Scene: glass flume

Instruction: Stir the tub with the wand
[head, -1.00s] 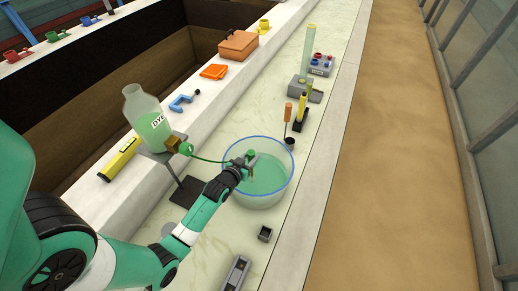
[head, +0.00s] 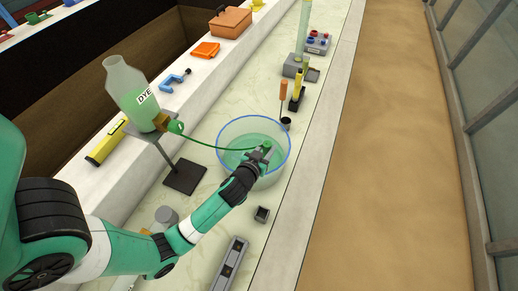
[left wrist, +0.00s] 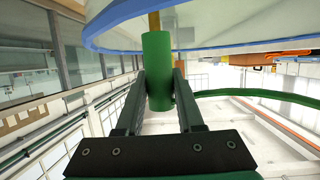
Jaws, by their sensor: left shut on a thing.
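The tub (head: 219,137) is a clear round bowl with a blue rim and pale green liquid, standing on the counter. My left gripper (head: 260,155) is at the tub's right front part, about at rim height. It is shut on the wand (head: 267,144), which has a green cylindrical grip. The left wrist view shows the wand's grip (left wrist: 157,60) upright between the fingers, with a thin brass rod running from it toward the tub (left wrist: 110,27). The rod's far end is hidden. A thin green hose (head: 205,145) runs from the dye bottle's valve to the wand.
The dye bottle (head: 130,95) stands on a raised stand left of the tub. A small dark square cup (head: 262,214) and a grey slotted block (head: 230,264) lie in front. An orange-handled tool (head: 283,92) and a yellow tube (head: 298,85) stand behind.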

